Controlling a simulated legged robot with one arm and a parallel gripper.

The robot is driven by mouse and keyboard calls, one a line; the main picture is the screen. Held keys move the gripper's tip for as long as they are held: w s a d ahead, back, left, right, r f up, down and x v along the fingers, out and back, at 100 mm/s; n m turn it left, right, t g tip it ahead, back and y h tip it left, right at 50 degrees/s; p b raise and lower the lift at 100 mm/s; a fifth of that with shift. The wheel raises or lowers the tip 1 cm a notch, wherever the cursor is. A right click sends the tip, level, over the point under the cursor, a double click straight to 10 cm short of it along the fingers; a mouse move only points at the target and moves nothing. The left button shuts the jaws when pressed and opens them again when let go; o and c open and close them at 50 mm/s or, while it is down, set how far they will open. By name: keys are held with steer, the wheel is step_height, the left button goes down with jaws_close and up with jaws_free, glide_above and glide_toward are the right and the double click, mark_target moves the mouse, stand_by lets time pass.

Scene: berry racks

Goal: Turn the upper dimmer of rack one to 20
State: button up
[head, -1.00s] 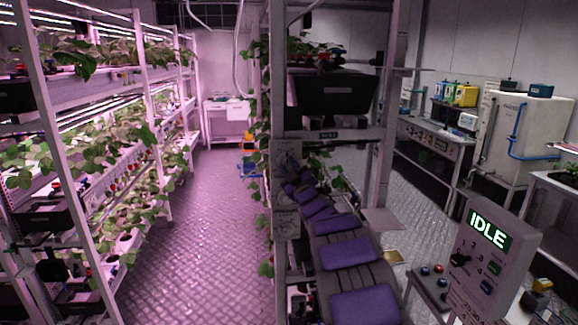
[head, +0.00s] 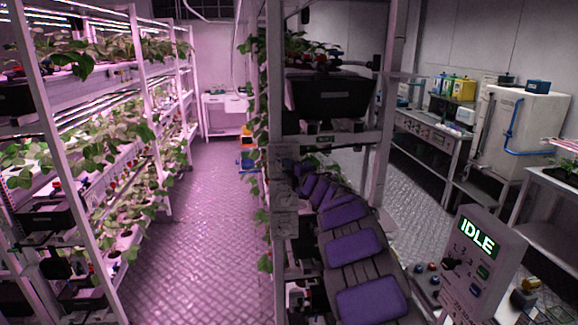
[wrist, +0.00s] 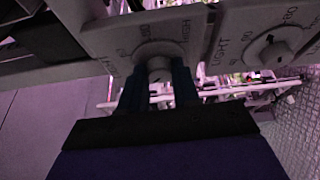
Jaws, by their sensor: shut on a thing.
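In the wrist view a pale dimmer plate (wrist: 105,38), marked with "HIGH" and an 80, carries a round knob (wrist: 159,65). The two dark fingers of my gripper (wrist: 158,82) are shut on this knob, one at each side. The fingers hide part of the knob, and its setting cannot be read. A second plate (wrist: 235,52) marked "LIGHT", with its own free knob (wrist: 273,54), is beside it. In the head view several small plates (head: 285,192) sit on the rack post, and my purple-padded arm reaches up to the post; the gripper is too small to make out there.
A control box (head: 478,250) showing IDLE stands at the lower right. A dark bin (head: 325,95) sits on the rack above my arm. A plant rack (head: 150,95) lines the left, with a clear aisle floor (head: 205,215) between. A bench (head: 437,130) stands at the back right.

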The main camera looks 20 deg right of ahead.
steer(key=n+g+h+p, duration=0.1)
steer(key=n+g+p, duration=0.1)
steer(key=n+p, duration=0.2)
steer(key=shift+a+n, duration=0.15)
steer(key=shift+n, duration=0.45)
steer(key=shift+f+g, duration=0.1)
steer(key=shift+g, duration=0.2)
steer(key=o, duration=0.8)
steer(key=shift+c, duration=0.2)
steer(key=o, duration=0.3)
steer(key=shift+w, duration=0.1)
steer(key=shift+r, duration=0.2)
